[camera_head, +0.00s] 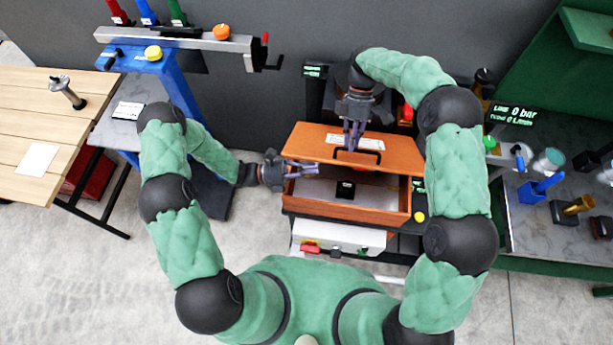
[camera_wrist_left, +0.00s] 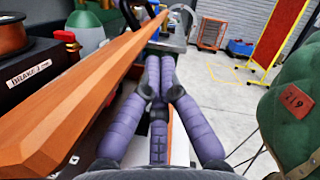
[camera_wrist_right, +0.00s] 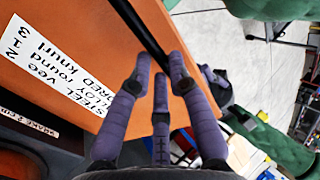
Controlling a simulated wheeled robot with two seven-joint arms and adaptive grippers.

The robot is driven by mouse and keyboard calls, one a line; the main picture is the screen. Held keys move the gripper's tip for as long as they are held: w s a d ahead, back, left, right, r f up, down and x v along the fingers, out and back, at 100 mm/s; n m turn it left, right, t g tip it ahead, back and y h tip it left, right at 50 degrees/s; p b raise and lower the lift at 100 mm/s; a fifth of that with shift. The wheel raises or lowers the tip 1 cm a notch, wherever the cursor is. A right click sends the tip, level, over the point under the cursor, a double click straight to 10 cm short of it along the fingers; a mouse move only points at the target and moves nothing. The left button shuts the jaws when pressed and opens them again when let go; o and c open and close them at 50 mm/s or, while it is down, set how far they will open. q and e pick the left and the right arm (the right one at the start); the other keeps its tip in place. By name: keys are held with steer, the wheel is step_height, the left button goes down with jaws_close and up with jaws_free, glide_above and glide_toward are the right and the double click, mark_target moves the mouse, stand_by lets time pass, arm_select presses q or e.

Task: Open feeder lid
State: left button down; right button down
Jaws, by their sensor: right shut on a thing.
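The feeder is an orange box (camera_head: 350,210) in the head view. Its orange lid (camera_head: 395,150) is raised and tilted, with the front edge lifted off the box, so the grey interior (camera_head: 318,192) shows. A black bar handle (camera_head: 358,157) is on the lid. My right gripper (camera_head: 352,143) comes from behind over the lid and is shut on the handle; the handle (camera_wrist_right: 148,38) runs between its fingers in the right wrist view. My left gripper (camera_head: 312,168) is at the box's left side, near the lid's left edge. Its fingertips (camera_wrist_left: 160,68) look close together, but their closure is unclear.
A white control box (camera_head: 340,238) with a red switch sits below the feeder. A wooden table (camera_head: 40,125) and a blue stand (camera_head: 175,85) are at left. A bench (camera_head: 560,235) with fixtures is at right. The floor at lower left is clear.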

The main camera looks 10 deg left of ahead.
arm_select(q)
steer(key=shift+w+r, duration=0.1)
arm_select(e)
steer(key=shift+w+f, duration=0.1)
steer(key=shift+w, duration=0.15)
